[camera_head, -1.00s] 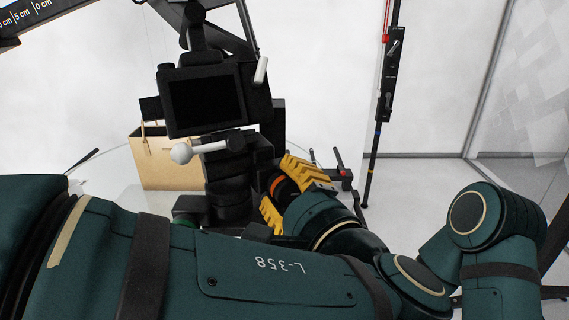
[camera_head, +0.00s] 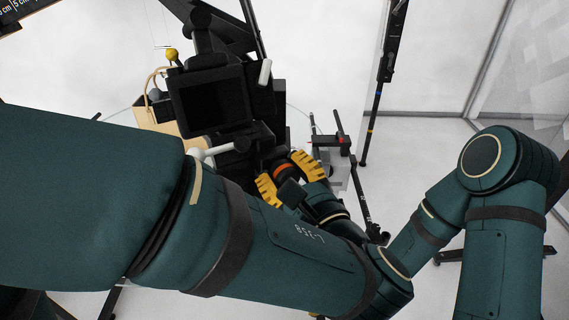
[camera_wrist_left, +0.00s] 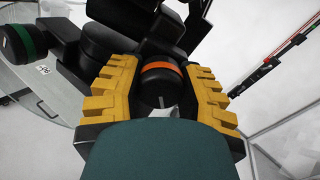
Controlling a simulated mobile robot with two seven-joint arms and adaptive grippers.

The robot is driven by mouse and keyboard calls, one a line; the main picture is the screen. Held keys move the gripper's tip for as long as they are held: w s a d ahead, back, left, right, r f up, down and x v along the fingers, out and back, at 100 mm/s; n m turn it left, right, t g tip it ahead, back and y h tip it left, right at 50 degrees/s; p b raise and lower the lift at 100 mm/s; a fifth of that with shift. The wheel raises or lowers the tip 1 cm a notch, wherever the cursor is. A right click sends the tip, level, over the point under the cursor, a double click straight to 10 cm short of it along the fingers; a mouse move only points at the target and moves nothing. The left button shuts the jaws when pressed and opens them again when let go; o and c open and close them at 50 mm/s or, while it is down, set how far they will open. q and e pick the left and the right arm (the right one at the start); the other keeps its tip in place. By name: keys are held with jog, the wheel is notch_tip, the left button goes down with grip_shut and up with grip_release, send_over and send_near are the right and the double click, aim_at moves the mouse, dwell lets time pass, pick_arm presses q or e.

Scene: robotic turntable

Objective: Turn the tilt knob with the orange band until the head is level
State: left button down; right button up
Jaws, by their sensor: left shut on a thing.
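The tilt knob with the orange band (camera_head: 284,171) sits at the lower right of the black tripod head. It also shows in the left wrist view (camera_wrist_left: 161,71), between two yellow ridged fingers. My left gripper (camera_head: 287,178) is shut on this knob, with one finger on each side. A black camera (camera_head: 212,104) with a dark screen is mounted on the head; its screen looks tilted in the head view. A knob with a green band (camera_wrist_left: 24,41) shows at the left of the left wrist view. My left arm hides the lower part of the mount. My right gripper is out of view.
A white-tipped handle (camera_head: 210,152) sticks out below the camera. A tan bag (camera_head: 154,115) stands behind at the left.

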pick_arm(q)
jog(key=shift+f, duration=0.25)
dwell(0.6)
jog(key=c, duration=0.5)
grip_release()
jog(key=shift+w, duration=0.1)
jog(key=shift+r, duration=0.1)
jog(key=v, duration=1.2)
